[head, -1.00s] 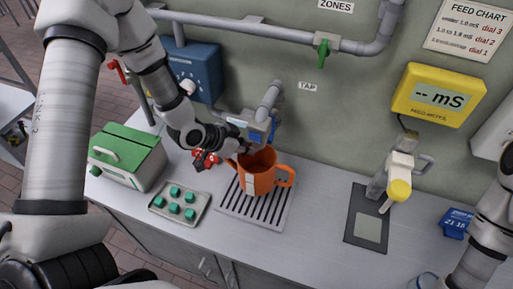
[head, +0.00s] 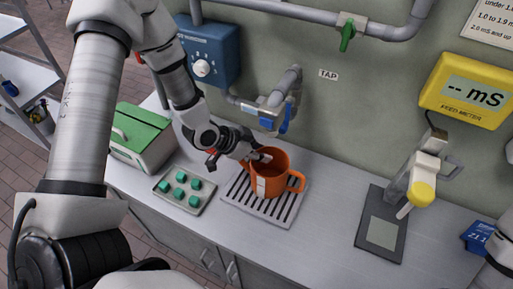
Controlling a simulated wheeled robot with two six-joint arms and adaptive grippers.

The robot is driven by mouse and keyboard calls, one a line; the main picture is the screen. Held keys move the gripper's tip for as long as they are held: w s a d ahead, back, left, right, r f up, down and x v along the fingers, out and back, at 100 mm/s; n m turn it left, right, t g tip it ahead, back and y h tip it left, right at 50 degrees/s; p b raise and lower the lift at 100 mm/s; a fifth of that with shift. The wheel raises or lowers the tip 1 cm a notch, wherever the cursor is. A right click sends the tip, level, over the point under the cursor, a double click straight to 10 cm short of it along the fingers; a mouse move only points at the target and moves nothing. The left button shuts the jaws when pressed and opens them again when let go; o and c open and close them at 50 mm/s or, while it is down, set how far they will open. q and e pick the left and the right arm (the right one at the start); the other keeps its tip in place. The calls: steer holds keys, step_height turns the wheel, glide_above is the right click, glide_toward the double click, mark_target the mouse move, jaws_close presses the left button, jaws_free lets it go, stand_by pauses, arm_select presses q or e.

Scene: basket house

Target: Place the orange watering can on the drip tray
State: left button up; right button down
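The orange watering can (head: 268,178) stands upright on the slatted drip tray (head: 238,196), below the tap (head: 284,104). A white strip marks its front and a handle sticks out to the right. The tray's slats show in front of it and to its left. My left gripper (head: 260,157) reaches in from the left and overlaps the can's left rim. Its fingertips are small and partly hidden by the can, so whether they are closed on the rim is unclear. Only a bit of my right arm shows at the lower right edge; its gripper is out of view.
A small tray of green cubes (head: 155,188) and a green-lidded box (head: 142,140) stand to the left. The counter between drip tray and pad is clear.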

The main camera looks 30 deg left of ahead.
arm_select(q)
steer(key=shift+a+r, duration=0.2)
steer(key=shift+r, duration=0.05)
steer(key=p+v, duration=0.5)
steer(key=v, duration=0.6)
steer(key=shift+p, duration=0.4)
steer(key=shift+s, duration=0.1)
